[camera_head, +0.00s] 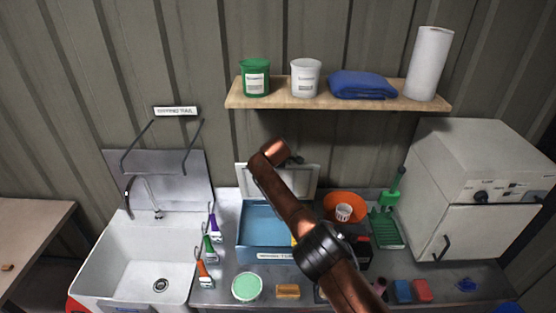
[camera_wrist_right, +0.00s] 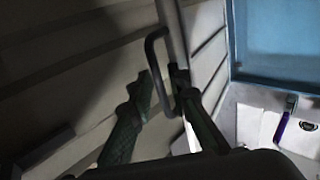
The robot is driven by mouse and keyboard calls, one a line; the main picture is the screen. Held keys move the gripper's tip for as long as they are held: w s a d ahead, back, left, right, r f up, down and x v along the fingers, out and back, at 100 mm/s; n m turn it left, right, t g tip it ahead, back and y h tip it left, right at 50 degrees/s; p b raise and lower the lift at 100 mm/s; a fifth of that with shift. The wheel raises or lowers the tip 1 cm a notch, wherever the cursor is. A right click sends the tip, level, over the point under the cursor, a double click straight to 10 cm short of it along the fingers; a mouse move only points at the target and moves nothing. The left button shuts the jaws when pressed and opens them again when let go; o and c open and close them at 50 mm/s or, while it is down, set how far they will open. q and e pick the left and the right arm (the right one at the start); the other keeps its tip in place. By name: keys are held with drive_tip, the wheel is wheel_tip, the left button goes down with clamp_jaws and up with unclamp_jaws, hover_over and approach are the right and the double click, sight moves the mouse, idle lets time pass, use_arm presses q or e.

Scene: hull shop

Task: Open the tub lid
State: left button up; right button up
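The blue tub (camera_head: 258,222) stands on the bench with its inside showing. Its pale lid (camera_head: 307,182) stands raised at the tub's back edge, partly hidden by my right arm. My right arm comes in from the bottom right, and its gripper end is over the lid, with the fingers mostly hidden in the head view. In the right wrist view my right gripper (camera_wrist_right: 163,76) has its fingers apart, with a dark bar handle (camera_wrist_right: 155,40) between or just beyond the tips; I cannot tell if they touch. The tub's blue inside (camera_wrist_right: 275,40) shows at the right. My left gripper is not in view.
A sink (camera_head: 150,265) is left of the tub, with several coloured-handled brushes (camera_head: 209,247) between. An orange bowl (camera_head: 345,203), a green tray (camera_head: 387,228) and a white cabinet (camera_head: 475,190) are to the right. A shelf (camera_head: 310,104) with pots hangs above.

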drive_tip(key=shift+o, duration=0.4)
drive_tip(key=shift+d, duration=0.25)
drive_tip(key=shift+f, duration=0.1)
drive_tip(key=v, duration=1.2)
drive_tip(key=shift+a, duration=0.1)
